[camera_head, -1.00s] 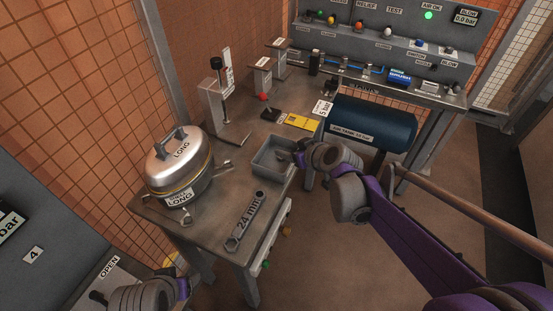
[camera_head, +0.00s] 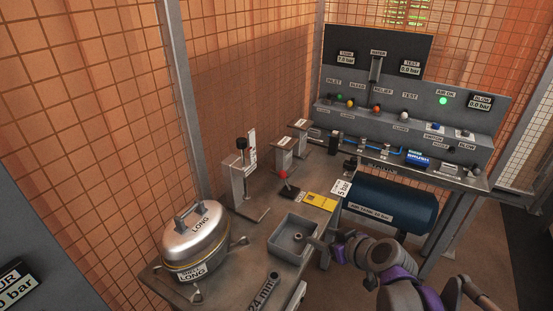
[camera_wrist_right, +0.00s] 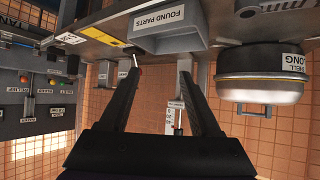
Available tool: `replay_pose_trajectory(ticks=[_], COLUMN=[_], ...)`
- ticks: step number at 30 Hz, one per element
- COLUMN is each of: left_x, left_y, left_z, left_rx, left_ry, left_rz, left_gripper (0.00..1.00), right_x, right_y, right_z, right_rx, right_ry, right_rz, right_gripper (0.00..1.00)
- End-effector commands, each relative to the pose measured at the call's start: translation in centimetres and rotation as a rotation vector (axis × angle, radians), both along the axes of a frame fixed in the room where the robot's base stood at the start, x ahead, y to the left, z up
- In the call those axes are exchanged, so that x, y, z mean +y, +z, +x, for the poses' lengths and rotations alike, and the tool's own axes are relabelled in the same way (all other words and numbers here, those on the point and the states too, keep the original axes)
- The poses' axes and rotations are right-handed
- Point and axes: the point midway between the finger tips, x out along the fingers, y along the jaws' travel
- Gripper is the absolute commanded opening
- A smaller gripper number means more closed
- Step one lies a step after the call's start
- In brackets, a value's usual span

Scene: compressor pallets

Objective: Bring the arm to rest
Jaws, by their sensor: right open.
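My right arm comes in at the lower right of the head view, with grey joints and purple links. My right gripper (camera_head: 318,242) is at its far end, by the right side of a grey open tray (camera_head: 283,252); whether it touches the tray cannot be told there. In the right wrist view the two dark fingers (camera_wrist_right: 160,68) are spread apart with nothing between them. The tray, labelled FOUND PARTS, shows beyond the fingers in that view (camera_wrist_right: 172,38). My left gripper is not in view.
The bench (camera_head: 238,278) carries a lidded metal shell (camera_head: 190,237), a 24 mm wrench (camera_head: 263,291), a red-knobbed lever (camera_head: 286,187) and a yellow card (camera_head: 319,201). A blue tank (camera_head: 392,203) lies under the valve panel (camera_head: 400,124) at the right.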

Motion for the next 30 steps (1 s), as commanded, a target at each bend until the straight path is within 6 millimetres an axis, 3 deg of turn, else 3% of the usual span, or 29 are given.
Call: replay_pose_trajectory(ticks=[2, 5, 8, 12, 16, 21, 30], left_x=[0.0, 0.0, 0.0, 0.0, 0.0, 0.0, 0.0], left_y=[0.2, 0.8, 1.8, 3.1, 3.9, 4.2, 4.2], left_z=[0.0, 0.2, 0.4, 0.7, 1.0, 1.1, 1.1], left_rx=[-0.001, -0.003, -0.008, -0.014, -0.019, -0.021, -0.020], left_ry=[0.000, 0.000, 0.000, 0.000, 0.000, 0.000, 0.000], left_rz=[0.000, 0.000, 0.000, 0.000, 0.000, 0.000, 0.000], left_gripper=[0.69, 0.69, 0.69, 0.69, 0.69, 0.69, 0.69], right_x=[0.3, 1.1, 1.8, 1.1, -0.3, -1.5, -1.6], right_y=[-0.1, -0.6, -1.7, -3.9, -5.4, -6.4, -6.5], right_z=[-0.7, -3.6, -8.4, -15.2, -19.5, -21.8, -21.9], right_rx=[0.017, 0.091, 0.213, 0.372, 0.455, 0.492, 0.494], right_ry=[-0.001, -0.014, -0.060, -0.182, -0.304, -0.392, -0.400], right_rz=[0.000, 0.003, -0.004, -0.040, -0.079, -0.102, -0.102], right_gripper=[0.64, 0.64, 0.64, 0.64, 0.64, 0.64, 0.64])
